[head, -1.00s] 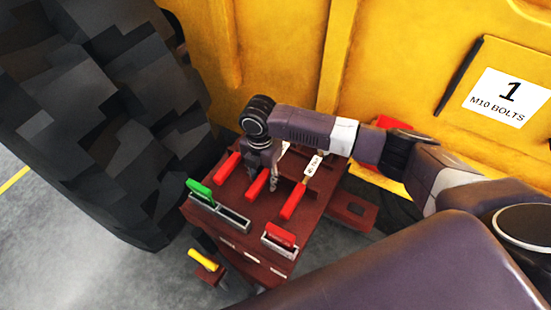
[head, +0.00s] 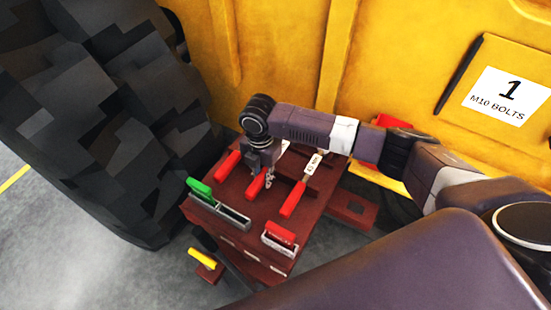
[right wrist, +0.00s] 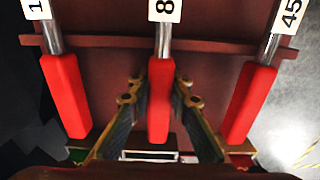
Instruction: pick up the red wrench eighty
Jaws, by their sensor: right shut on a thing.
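Three red-handled wrenches lie side by side on a dark red bench. The middle red wrench (head: 256,184) has a label that shows an 8 in the right wrist view (right wrist: 158,100); the rest of the label is cut off. My right gripper (head: 268,177) is at its handle from above. In the right wrist view, its two fingers (right wrist: 159,112) stand on either side of the handle, shut on it. The wrench appears to still lie at the bench. My left gripper is not in view.
The left red wrench (right wrist: 66,95) and right red wrench (right wrist: 248,100), labelled 45, lie close on either side. On the bench (head: 225,212) are a green-handled tool (head: 199,188) and a red block-like tool (head: 280,232). A big tyre (head: 90,120) stands left; a yellow panel (head: 270,50) is behind.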

